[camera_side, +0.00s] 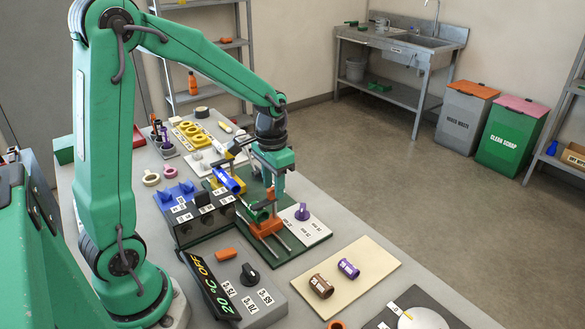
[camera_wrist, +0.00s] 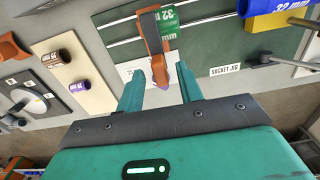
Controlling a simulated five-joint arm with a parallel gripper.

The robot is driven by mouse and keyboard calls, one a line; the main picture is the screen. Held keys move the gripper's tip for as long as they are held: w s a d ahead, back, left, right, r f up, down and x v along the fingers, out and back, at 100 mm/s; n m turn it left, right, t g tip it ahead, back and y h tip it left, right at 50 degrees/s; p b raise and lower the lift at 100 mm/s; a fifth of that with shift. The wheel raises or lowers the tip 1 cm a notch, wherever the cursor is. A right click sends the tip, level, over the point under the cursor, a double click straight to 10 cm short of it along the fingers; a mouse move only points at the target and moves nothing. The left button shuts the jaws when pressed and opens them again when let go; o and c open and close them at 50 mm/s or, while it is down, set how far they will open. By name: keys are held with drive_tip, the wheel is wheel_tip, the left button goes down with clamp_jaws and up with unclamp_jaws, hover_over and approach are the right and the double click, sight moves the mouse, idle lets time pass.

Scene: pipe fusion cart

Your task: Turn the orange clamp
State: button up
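The orange clamp (camera_side: 266,227) stands on the dark green socket jig board, around a green fitting (camera_side: 260,211). In the wrist view the orange clamp (camera_wrist: 151,42) is a long upright piece beside the green part marked 32 mm (camera_wrist: 169,20). My gripper (camera_side: 274,185) is above the clamp, pointing down. In the wrist view my gripper (camera_wrist: 160,88) has its two fingers apart, with the clamp's near end in line with the gap. Nothing is visibly gripped. A little purple shows at that end. The fingers' height over the clamp is hard to judge.
A purple piece (camera_side: 302,212) stands on a white card right of the clamp. A blue pipe (camera_side: 227,180) lies behind it. A black-fronted block (camera_side: 205,217) and a temperature panel (camera_side: 208,285) stand to the left. A beige board (camera_side: 345,278) holds brown and purple sockets.

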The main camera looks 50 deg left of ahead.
sight(273, 190)
drive_tip(key=shift+r, duration=3.9)
drive_tip(key=shift+s+d+r, duration=0.25)
drive_tip(key=shift+s+r, duration=0.05)
drive_tip(key=s+d+r+t, duration=0.2)
drive_tip(key=s+d, duration=0.1)
drive_tip(key=s, duration=0.3)
drive_tip(key=s+d+r+t, duration=0.2)
drive_tip(key=s+d+t, duration=0.1)
drive_tip(key=s, duration=0.4)
drive_tip(key=shift+d+r+t, duration=0.15)
drive_tip(key=shift+d+t, duration=0.15)
drive_tip(key=shift+d, duration=0.05)
